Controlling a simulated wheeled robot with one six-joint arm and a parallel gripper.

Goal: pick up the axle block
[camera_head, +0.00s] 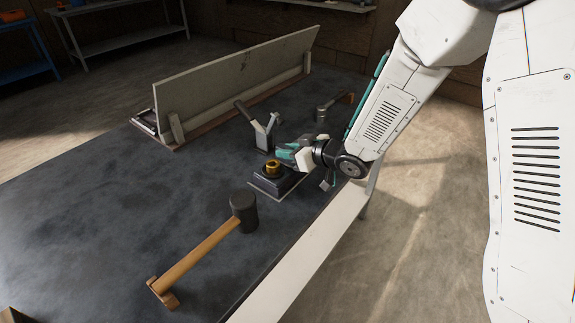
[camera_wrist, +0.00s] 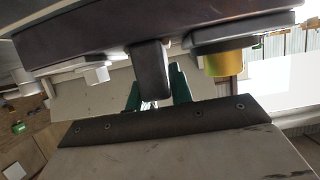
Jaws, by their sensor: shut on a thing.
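The axle block (camera_head: 287,181) is a dark block with a brass-coloured ring on top. It is near the bench's right edge in the head view, over a thin, light-rimmed plate. I cannot tell whether it touches that plate. My gripper (camera_head: 288,157), with teal fingers, is at the block's far side and shut on it. In the wrist view the dark block (camera_wrist: 100,38) fills the top, with the brass part (camera_wrist: 226,63) at right. My gripper's teal fingers (camera_wrist: 157,92) are on either side of a dark lug there; their contact is partly hidden.
A mallet (camera_head: 243,211) lies in front of the block, its wooden handle towards the lower left. A hammer (camera_head: 323,112) and a grey bracket-like tool (camera_head: 264,134) are behind it. A long upright panel (camera_head: 235,72) stands at the back. The bench (camera_head: 90,215) is clear at left.

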